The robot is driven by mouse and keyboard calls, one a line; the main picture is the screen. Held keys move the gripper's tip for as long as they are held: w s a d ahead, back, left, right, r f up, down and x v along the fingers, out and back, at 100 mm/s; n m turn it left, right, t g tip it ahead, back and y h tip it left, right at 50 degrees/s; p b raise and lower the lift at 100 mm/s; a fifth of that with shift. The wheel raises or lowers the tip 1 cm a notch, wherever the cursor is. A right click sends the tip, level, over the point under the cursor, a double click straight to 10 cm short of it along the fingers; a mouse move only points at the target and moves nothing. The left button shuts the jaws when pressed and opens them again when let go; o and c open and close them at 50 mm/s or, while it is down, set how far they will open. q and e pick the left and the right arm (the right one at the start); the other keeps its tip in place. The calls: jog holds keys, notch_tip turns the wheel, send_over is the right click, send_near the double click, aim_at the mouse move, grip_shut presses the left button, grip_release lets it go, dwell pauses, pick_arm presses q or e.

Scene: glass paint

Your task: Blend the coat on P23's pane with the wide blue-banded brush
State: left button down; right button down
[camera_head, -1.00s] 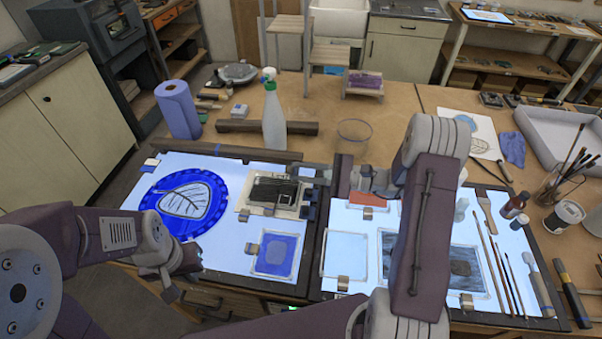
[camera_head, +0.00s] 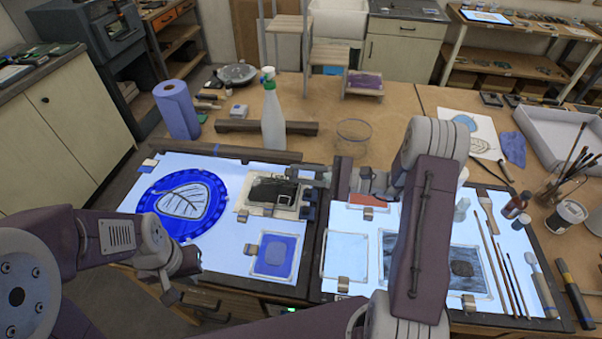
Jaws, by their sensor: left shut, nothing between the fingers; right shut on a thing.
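A framed pane with a dark, uneven coat (camera_head: 262,190) lies at the upper right of the left light panel (camera_head: 225,225), held by small clips. My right gripper (camera_head: 300,175) is at this pane's upper right edge, with its arm reaching in from the right. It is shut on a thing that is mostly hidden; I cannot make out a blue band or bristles. I cannot read a P23 label on any pane. My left gripper (camera_head: 172,294) is shut and empty, low at the left panel's front left edge.
A blue ring with a leaf pane (camera_head: 183,202) and a blue pane (camera_head: 273,256) share the left panel. The right panel holds a pale pane (camera_head: 345,255), a grey pane (camera_head: 465,268) and several brushes (camera_head: 510,270). A spray bottle (camera_head: 272,115) and glass bowl (camera_head: 352,136) stand behind.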

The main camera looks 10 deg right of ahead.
dwell(0.3)
jog(key=shift+x, duration=1.3)
jog(key=b+x, duration=0.1)
jog(key=x, duration=0.8)
jog(key=shift+a+b, duration=0.25)
jog(key=shift+b, duration=0.15)
jog(key=shift+w, duration=0.1)
notch_tip(320, 180, up, 5)
jog(key=p, duration=0.3)
